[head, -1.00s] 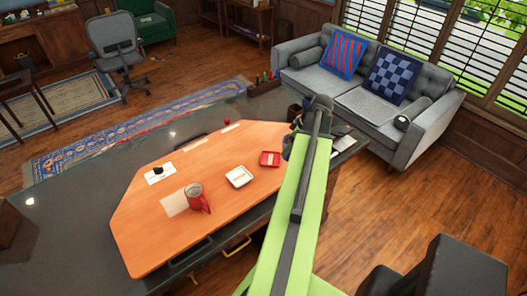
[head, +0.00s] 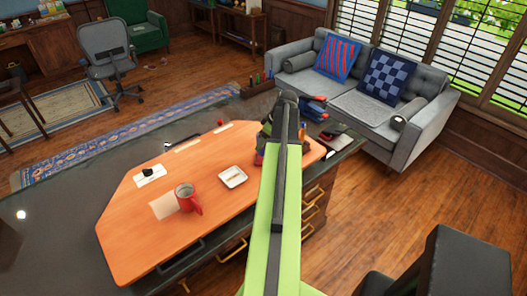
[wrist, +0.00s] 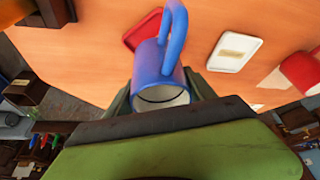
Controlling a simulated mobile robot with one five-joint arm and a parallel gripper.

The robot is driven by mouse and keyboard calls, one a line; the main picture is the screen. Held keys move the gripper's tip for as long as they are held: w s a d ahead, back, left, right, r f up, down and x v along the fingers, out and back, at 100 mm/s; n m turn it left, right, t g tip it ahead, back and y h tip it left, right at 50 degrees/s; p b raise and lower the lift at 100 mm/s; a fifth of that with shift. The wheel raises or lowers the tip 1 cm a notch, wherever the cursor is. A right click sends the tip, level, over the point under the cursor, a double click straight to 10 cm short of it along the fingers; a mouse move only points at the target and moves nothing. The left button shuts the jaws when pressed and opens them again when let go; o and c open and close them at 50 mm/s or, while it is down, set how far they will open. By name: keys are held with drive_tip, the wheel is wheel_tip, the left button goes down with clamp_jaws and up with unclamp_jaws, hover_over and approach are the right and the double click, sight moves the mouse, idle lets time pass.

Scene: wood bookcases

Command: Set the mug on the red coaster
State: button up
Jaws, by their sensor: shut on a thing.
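The blue mug (wrist: 158,76) is between the fingers of my gripper in the wrist view, its handle pointing up the picture and its dark-lined rim facing the camera. The red coaster (wrist: 141,31) lies on the orange desk mat, partly hidden behind the mug. The mug looks apart from it, but the height between them is hard to judge. In the head view my gripper (head: 268,143) is dark and over the mat's right part; my green arm hides most of the mug and coaster.
A white coaster (head: 232,177) and a red mug (head: 187,197) stand on the orange mat (head: 140,240), left of my arm. Red and blue objects (head: 314,108) lie beyond the gripper at right. The mat's front left is clear.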

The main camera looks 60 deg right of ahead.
sight(264, 147)
wheel_tip(264, 147, down, 4)
drive_tip(key=b, duration=0.3)
drive_tip(key=shift+f, duration=0.1)
drive_tip(key=shift+r, duration=0.3)
drive_tip(key=shift+f, duration=0.1)
drive_tip(key=o, duration=1.7)
drive_tip(key=p+v, duration=1.1)
drive_tip(key=v, duration=0.1)
